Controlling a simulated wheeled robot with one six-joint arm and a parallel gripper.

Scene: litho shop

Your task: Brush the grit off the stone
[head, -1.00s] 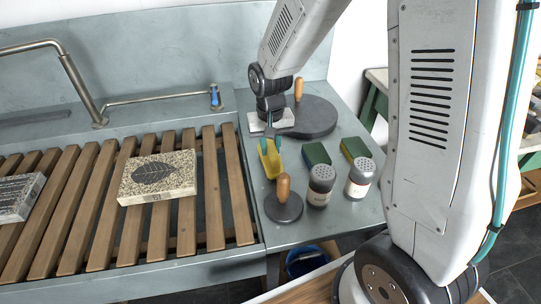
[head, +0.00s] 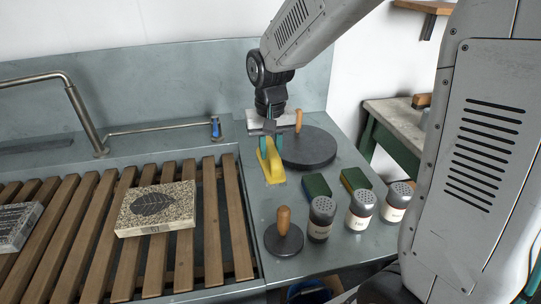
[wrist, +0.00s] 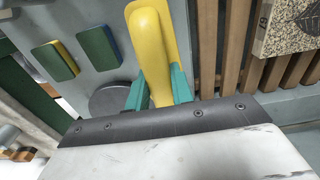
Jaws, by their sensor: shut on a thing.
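The stone (head: 155,208) is a pale slab with a dark leaf drawing and dark speckles over its top. It lies flat on the wooden slats, left of my gripper, and its corner shows in the wrist view (wrist: 272,35). My gripper (head: 270,148) is over the grey counter right of the slats. Its teal fingers (wrist: 157,88) are shut on a yellow brush (wrist: 152,45), which also shows in the head view (head: 272,168). I see no bristles, and I cannot tell whether the brush touches the counter.
A small knobbed disc (head: 284,240) is in front, a larger one (head: 310,148) behind. A grey block (head: 15,225) lies on the slats (head: 82,245). A tap (head: 85,115) stands behind.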

